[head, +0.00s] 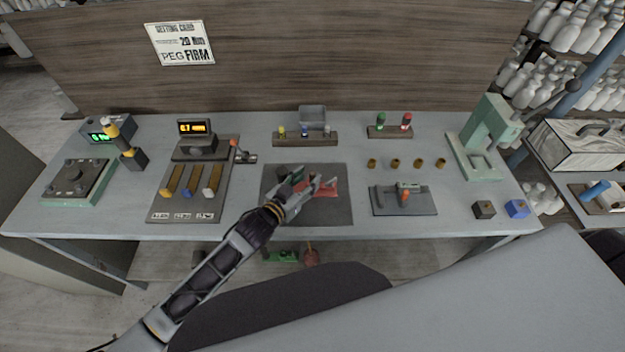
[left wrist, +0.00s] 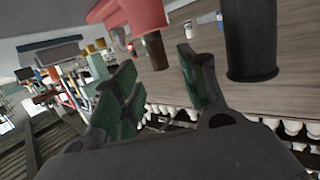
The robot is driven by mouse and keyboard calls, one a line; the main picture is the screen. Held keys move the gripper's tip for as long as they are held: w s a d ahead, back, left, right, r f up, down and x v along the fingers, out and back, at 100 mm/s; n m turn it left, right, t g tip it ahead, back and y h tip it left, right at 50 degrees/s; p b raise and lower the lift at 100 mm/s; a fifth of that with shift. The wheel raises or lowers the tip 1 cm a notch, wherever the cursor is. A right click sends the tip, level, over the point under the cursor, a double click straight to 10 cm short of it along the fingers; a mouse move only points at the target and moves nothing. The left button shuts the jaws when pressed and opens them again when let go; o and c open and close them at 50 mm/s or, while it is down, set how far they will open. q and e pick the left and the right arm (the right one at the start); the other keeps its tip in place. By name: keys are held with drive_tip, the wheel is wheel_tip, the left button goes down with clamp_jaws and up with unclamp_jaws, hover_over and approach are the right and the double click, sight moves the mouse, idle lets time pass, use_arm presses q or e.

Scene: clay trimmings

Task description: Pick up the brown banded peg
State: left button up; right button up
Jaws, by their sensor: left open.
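My left gripper (head: 303,183) is over the dark mat (head: 335,213) at the middle of the table, beside a red holder (head: 327,191). In the left wrist view the open gripper (left wrist: 158,66) has its two green-padded fingers apart. A brown peg (left wrist: 155,50) sticks out of the red holder there and appears in the gap between the fingertips, not clearly touched by either. Its bands cannot be made out. In the head view the gripper hides the peg. My right gripper is in neither view.
A dark cylinder (left wrist: 250,45) stands close beside the fingers in the left wrist view. A peg rack (head: 305,140) is behind the mat. Several brown cylinders (head: 396,163) stand to the right, behind a grey plate (head: 420,206). A green press (head: 484,135) stands at the far right.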

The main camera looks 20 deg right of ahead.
sight(311, 175)
use_arm(q)
drive_tip(key=shift+p+x, duration=0.3)
drive_tip(key=shift+x, duration=1.7)
drive_tip(key=shift+w, duration=0.1)
drive_tip(key=shift+c, duration=0.3)
clamp_jaws()
